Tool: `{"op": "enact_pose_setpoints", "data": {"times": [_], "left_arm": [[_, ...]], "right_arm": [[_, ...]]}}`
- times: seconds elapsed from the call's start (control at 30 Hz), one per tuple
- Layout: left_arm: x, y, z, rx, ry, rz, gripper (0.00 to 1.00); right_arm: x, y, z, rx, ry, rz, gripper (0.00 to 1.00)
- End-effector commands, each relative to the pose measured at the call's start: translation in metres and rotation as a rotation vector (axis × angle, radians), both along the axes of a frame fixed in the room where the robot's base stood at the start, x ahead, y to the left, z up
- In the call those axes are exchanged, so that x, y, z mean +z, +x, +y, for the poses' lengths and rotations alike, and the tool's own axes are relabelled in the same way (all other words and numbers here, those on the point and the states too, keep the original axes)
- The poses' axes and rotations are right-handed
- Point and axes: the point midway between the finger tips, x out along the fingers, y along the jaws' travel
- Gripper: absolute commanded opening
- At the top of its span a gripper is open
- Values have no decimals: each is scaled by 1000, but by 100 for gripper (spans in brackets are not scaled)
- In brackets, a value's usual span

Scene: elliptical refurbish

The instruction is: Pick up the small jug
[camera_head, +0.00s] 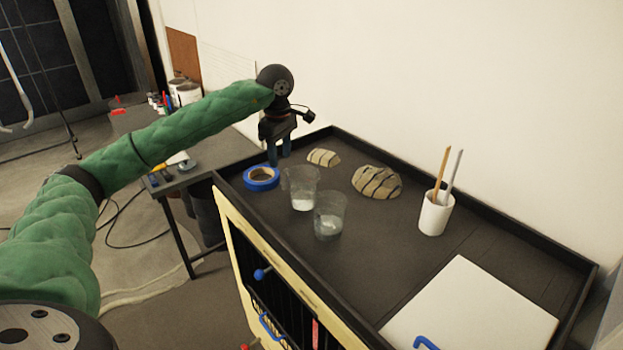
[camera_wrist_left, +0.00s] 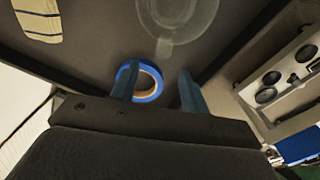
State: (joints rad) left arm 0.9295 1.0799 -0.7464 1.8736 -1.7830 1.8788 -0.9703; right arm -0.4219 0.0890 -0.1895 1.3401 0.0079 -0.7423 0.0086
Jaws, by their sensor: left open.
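Two clear jug-like vessels stand upright side by side on the dark bench top, each with some pale content at the bottom. The farther clear jug (camera_head: 301,187) and the nearer clear jug (camera_head: 330,214) look close in size; I cannot tell which is the small one. My left gripper (camera_head: 279,158) is open and empty, pointing down beyond and left of both jugs, near the blue tape roll (camera_head: 262,178). In the left wrist view a clear jug (camera_wrist_left: 178,18) shows at the top, beyond the left gripper's fingers (camera_wrist_left: 160,90), apart from them. My right gripper is not in view.
A white cup (camera_head: 435,214) with brushes stands to the right. A white board (camera_head: 470,310) lies at the front right. A raised rim (camera_head: 480,215) borders the bench.

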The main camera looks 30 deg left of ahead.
Motion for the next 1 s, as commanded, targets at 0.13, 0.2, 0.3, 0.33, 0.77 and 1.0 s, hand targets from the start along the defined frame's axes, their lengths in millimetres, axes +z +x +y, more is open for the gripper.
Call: {"op": "enact_pose_setpoints", "data": {"times": [0.13, 0.2, 0.3, 0.33, 0.77, 1.0], "left_arm": [[-13, 0, 0, 0, 1, 2, 46], [-20, 0, 0, 0, 1, 2, 46], [-27, 0, -1, 0, 0, 2, 46], [-28, 0, -1, 0, 0, 2, 46], [-75, 6, -6, 0, 1, 1, 46], [-77, 6, -6, 0, 1, 1, 46]], "right_arm": [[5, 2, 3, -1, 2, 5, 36], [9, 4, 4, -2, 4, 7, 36], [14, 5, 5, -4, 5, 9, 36], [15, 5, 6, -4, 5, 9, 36], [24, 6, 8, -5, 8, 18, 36], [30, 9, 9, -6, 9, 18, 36]]}}
